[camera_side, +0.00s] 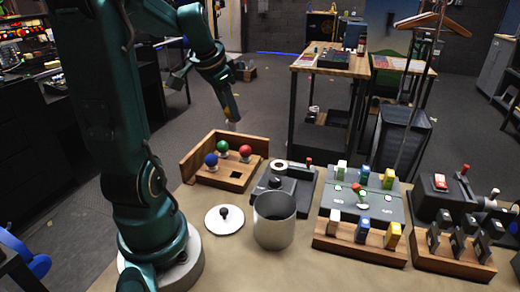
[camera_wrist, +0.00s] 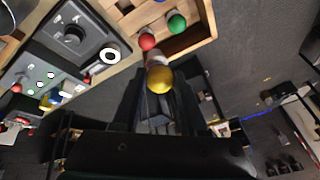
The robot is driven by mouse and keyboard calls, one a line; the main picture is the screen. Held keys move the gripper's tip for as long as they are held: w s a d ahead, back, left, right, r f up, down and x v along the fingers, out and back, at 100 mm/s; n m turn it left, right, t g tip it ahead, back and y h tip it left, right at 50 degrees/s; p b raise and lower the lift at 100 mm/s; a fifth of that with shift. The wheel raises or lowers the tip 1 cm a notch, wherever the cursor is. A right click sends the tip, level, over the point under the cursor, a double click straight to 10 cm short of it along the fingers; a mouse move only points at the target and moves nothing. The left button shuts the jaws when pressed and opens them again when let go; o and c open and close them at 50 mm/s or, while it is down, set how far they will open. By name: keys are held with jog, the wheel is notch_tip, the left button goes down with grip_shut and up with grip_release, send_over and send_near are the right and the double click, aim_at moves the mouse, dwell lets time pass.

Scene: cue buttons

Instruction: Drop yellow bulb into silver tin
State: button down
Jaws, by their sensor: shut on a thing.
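My gripper (camera_side: 230,108) is above and behind the wooden bulb tray in the side view, shut on the yellow bulb (camera_wrist: 159,80). In the wrist view the bulb sits between the fingers, with its pale base pointing away toward the tray. In the side view the bulb is small and partly hidden by the fingers. The silver tin (camera_side: 274,224) stands upright and open-topped on the table, in front of the tray and to its right, well apart from my gripper.
The wooden tray (camera_side: 192,160) holds blue (camera_side: 211,160), green (camera_side: 222,146) and red (camera_side: 245,152) bulbs, with an empty square hole. A white disc with a black knob (camera_side: 224,219) lies left of the tin. A dark dial box (camera_side: 284,188) stands behind it. Switch panels (camera_side: 362,207) stand right.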

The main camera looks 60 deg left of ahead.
jog(key=shift+s+d+f, duration=0.1)
jog(key=shift+d, duration=0.1)
jog(key=d+r+m+t+h, duration=0.15)
jog(key=d+m, duration=0.35)
jog(key=d, duration=0.7)
jog(key=d+r+m+g+h, duration=0.15)
jog(key=d+m, duration=0.25)
jog(key=d, duration=0.8)
jog(key=shift+t+h, duration=0.4)
jog(key=shift+t, duration=0.1)
jog(key=shift+s+a+f, duration=0.1)
jog(key=shift+s+f, duration=0.05)
jog(key=shift+f, duration=1.15)
jog(key=shift+s+a+f, duration=0.1)
jog(key=shift+f, duration=1.15)
jog(key=shift+c, duration=1.8)
grip_release()
